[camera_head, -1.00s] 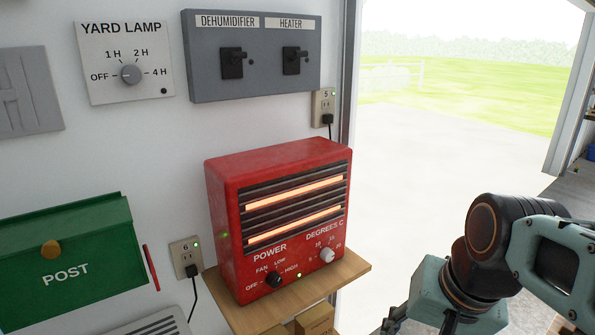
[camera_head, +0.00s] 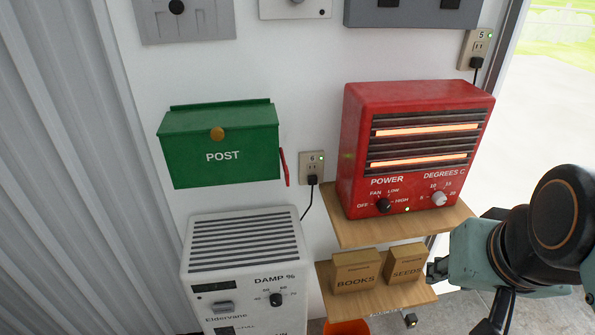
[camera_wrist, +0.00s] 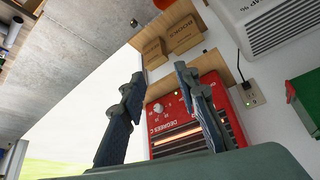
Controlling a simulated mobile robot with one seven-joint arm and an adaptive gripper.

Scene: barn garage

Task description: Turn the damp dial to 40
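The damp dial (camera_head: 276,300) is a small dark knob under the "DAMP %" label on the white dehumidifier (camera_head: 243,240), low in the middle of the head view. Small numbers ring it; its exact setting is too small to read. In the wrist view, part of the dehumidifier (camera_wrist: 285,22) shows upside down at top right, with the dial out of frame. My gripper (camera_wrist: 158,82) is open and empty, with its two fingers apart in front of the red heater. In the head view, the gripper (camera_head: 436,272) is right of the dehumidifier, partly hidden by my arm.
The red heater (camera_head: 358,140), glowing, stands on a wooden shelf (camera_head: 400,226) between my arm and the dehumidifier. Boxes marked BOOKS (camera_head: 355,271) and SEEDS (camera_head: 402,264) sit on a lower shelf. A cord runs from the outlet (camera_head: 312,167). A green post box (camera_head: 220,145) hangs above the dehumidifier.

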